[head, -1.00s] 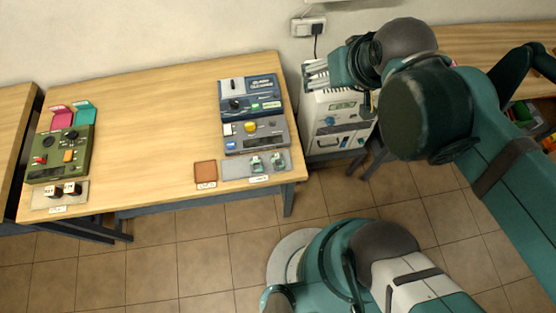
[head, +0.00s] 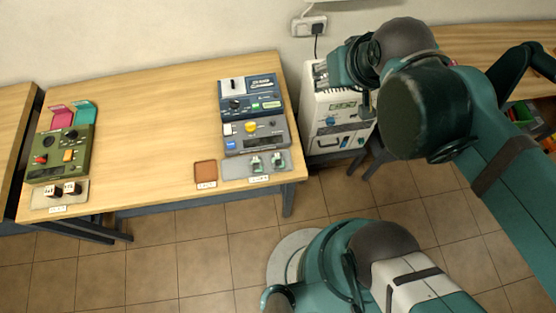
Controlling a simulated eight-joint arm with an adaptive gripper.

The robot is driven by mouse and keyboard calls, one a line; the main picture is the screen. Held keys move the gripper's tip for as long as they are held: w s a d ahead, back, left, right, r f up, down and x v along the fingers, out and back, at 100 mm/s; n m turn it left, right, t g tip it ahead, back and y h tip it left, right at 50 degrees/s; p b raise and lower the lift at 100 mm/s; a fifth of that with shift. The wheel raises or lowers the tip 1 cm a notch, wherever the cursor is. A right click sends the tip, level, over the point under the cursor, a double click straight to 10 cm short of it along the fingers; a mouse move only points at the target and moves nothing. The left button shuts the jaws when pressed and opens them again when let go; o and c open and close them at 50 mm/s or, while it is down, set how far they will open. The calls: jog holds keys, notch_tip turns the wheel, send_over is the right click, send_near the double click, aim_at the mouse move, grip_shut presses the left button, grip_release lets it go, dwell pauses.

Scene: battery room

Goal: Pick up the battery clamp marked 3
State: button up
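Two small pale green-and-dark pieces, one on the left (head: 256,164) and one on the right (head: 277,161), stand on a grey tray (head: 233,169) at the wooden table's front right. They may be battery clamps; their marks are too small to read, so I cannot tell which thing is marked 3. My gripper (head: 349,66) is at the upper middle, by the top of a white cabinet (head: 321,105).
The wooden table (head: 150,130) has a clear middle. A blue device (head: 250,95) and a grey device (head: 258,134) stand behind the tray, with a brown square pad (head: 205,171) left of it. A green device (head: 62,153) stands far left. A wall socket (head: 308,27) is above the cabinet.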

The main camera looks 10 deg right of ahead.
jog(key=a+f+m+g+b, duration=0.1)
jog(key=a+f+b, duration=0.3)
jog(key=f, duration=0.4)
jog(key=a+f+m+g+b, duration=0.1)
jog(key=a+f+g+b, duration=0.2)
jog(key=f, duration=0.4)
jog(key=m+g+b, duration=0.2)
jog(key=m+b, duration=0.1)
jog(key=b, duration=0.5)
send_near(279, 161)
jog(key=shift+s+a+r+h, duration=0.25)
jog(key=shift+r+h, duration=0.05)
jog(key=shift+r, duration=0.2)
jog(key=shift+n, duration=0.3)
jog(key=shift+w+f+b, duration=0.2)
jog(key=shift+f+b, duration=0.3)
jog(key=shift+f, duration=0.8)
jog(key=shift+d+f, duration=0.1)
jog(key=shift+w+d+f+b, duration=0.15)
jog(key=shift+f+b, duration=0.5)
jog(key=shift+f, duration=0.55)
jog(key=shift+w+f+b, duration=0.15)
jog(key=shift+f+b, duration=0.5)
jog(key=shift+f, duration=0.6)
jog(key=shift+c, duration=0.7)
jog(key=c, duration=0.7)
